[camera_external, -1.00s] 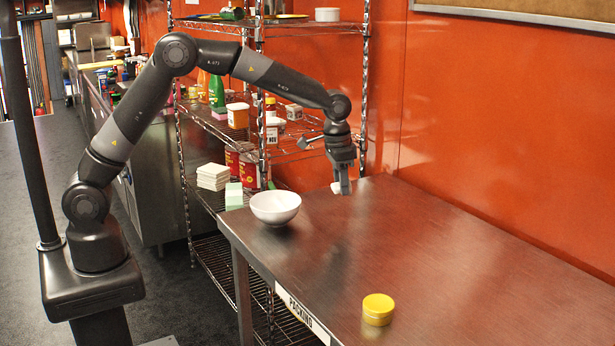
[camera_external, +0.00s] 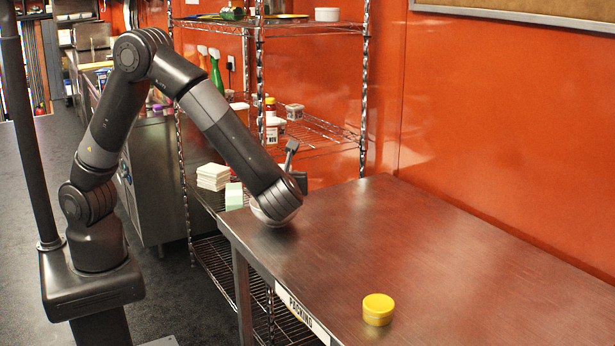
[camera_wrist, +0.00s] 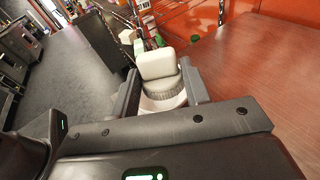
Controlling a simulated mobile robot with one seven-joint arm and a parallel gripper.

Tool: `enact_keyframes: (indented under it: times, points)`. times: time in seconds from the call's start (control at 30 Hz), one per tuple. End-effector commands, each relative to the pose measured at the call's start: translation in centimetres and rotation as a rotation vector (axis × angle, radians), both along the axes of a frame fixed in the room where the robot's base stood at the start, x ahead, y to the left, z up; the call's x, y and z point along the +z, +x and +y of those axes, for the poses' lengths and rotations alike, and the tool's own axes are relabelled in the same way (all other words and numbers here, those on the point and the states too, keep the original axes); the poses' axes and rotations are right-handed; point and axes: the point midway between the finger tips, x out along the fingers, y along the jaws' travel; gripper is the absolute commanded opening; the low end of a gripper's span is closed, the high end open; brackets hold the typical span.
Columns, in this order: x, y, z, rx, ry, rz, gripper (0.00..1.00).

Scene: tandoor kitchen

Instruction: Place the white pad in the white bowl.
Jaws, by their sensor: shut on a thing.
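The white bowl (camera_external: 257,213) stands on the near left corner of the steel table, partly hidden behind my wrist. In the wrist view a white curved part of the bowl (camera_wrist: 163,104) shows between my fingers. The white pad (camera_wrist: 155,65) is a pale rounded block with a grey ridged band below it. My gripper (camera_wrist: 157,70) is shut on the pad, with one finger on each side. In the external view my wrist is bent low at the bowl and hides the fingertips and pad. I cannot tell whether the pad touches the bowl.
A yellow lidded jar (camera_external: 378,309) stands at the table's front right. The steel table (camera_external: 430,240) is otherwise clear. A wire rack (camera_external: 310,140) with bottles and tubs stands behind the table's left end. Stacked white containers (camera_external: 212,177) sit on its lower shelf, left of the bowl.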

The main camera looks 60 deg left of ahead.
Motion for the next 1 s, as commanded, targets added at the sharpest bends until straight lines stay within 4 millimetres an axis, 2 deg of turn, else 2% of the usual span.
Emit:
enact_keyframes:
  times: [0.03, 0.2, 0.37, 0.47, 0.8, 1.0]
  points:
    - [0.7, -1.0, -0.4, -0.062, 0.044, -0.024, 0.19]
    - [2.8, -3.4, -1.5, -0.210, 0.138, -0.102, 0.19]
    - [3.4, -4.0, -1.7, -0.261, 0.170, -0.134, 0.19]
    - [2.5, -2.9, -0.7, -0.263, 0.176, -0.134, 0.19]
    - [-2.0, 2.8, 4.2, -0.261, 0.174, -0.133, 0.19]
    - [-3.2, 4.3, 5.5, -0.263, 0.171, -0.135, 0.19]
